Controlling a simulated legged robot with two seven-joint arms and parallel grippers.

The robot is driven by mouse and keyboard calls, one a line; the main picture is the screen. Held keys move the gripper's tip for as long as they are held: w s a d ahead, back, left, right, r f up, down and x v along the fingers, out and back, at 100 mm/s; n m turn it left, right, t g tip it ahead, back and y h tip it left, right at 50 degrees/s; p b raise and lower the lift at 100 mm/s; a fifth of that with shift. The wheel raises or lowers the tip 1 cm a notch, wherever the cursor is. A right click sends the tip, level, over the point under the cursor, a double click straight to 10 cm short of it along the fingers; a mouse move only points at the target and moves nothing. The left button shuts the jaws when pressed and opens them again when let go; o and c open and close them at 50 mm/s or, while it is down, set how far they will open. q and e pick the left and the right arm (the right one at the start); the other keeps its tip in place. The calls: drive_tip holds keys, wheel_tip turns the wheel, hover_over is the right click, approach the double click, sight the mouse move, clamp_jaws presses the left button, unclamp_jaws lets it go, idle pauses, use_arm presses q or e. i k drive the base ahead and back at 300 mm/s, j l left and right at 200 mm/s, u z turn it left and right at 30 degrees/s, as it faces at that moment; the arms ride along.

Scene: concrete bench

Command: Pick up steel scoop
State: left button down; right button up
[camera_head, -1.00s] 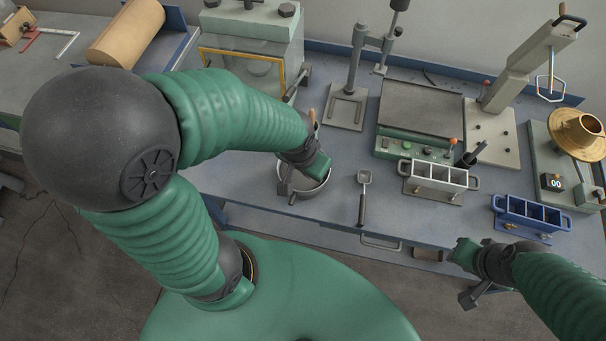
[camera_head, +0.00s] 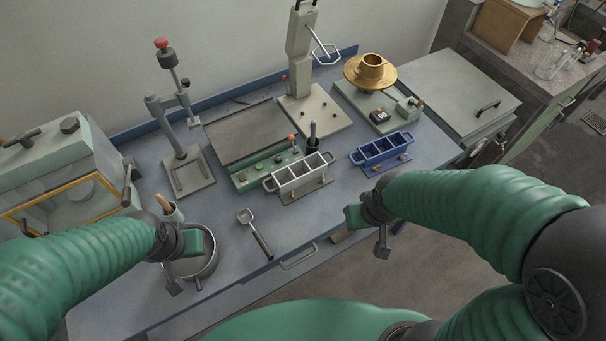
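The steel scoop (camera_head: 262,241) lies on the blue-grey bench, its square pan pointing up-left and its dark handle toward the bench's front edge. Nothing holds it. My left gripper (camera_head: 188,268) is left of the scoop, over a round steel bowl (camera_head: 210,266), with its fingers apart and nothing seen between them. It hides part of the bowl. My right gripper (camera_head: 367,234) is to the right of the scoop, around the bench's front edge, fingers apart and empty.
A grey compartment mould (camera_head: 299,177) and a blue one (camera_head: 385,151) stand right of the scoop. A green-based hot plate (camera_head: 250,135) is behind it. A glass-fronted cabinet (camera_head: 60,180) stands at left. A drawer handle (camera_head: 299,258) juts from the front. Bench around the scoop is clear.

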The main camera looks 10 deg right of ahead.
sight(244, 216)
drive_tip(key=l+u, duration=0.1)
drive_tip(key=l, duration=0.6)
drive_tip(key=k+l+u, duration=0.1)
drive_tip(key=l, duration=0.55)
